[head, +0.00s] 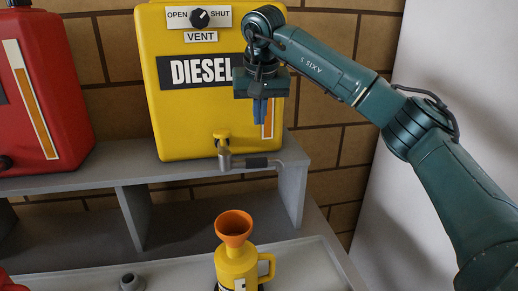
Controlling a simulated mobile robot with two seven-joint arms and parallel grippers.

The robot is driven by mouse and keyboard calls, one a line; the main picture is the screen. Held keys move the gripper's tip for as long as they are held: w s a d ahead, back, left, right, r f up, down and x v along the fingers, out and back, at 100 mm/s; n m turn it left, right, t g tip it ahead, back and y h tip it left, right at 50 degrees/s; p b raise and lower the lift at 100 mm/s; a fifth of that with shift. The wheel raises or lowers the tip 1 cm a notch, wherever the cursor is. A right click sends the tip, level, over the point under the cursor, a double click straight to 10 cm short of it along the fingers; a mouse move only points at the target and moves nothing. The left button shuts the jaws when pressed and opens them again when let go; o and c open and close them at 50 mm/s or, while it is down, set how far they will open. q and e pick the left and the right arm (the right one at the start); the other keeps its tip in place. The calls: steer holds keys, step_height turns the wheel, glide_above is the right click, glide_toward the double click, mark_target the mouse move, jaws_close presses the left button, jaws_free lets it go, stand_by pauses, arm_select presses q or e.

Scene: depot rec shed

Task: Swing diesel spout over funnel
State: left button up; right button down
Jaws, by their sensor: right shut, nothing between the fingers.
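The yellow diesel tank (185,112) stands on a grey shelf. My left gripper is out of view.
A red tank (38,85) stands at left on the shelf (100,168). A vent knob (199,18) with open and shut marks is on the diesel tank's upper front. A small grey round part (131,282) lies on the lower surface. A pale wall (440,55) is at right.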

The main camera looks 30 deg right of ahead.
mark_target(254, 167)
arm_select(q)
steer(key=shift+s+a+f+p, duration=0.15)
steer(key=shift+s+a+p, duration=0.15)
steer(key=shift+p, duration=0.5)
arm_select(e)
step_height(254, 167, down, 9)
steer(key=s, duration=0.1)
steer(key=shift+a, duration=0.2)
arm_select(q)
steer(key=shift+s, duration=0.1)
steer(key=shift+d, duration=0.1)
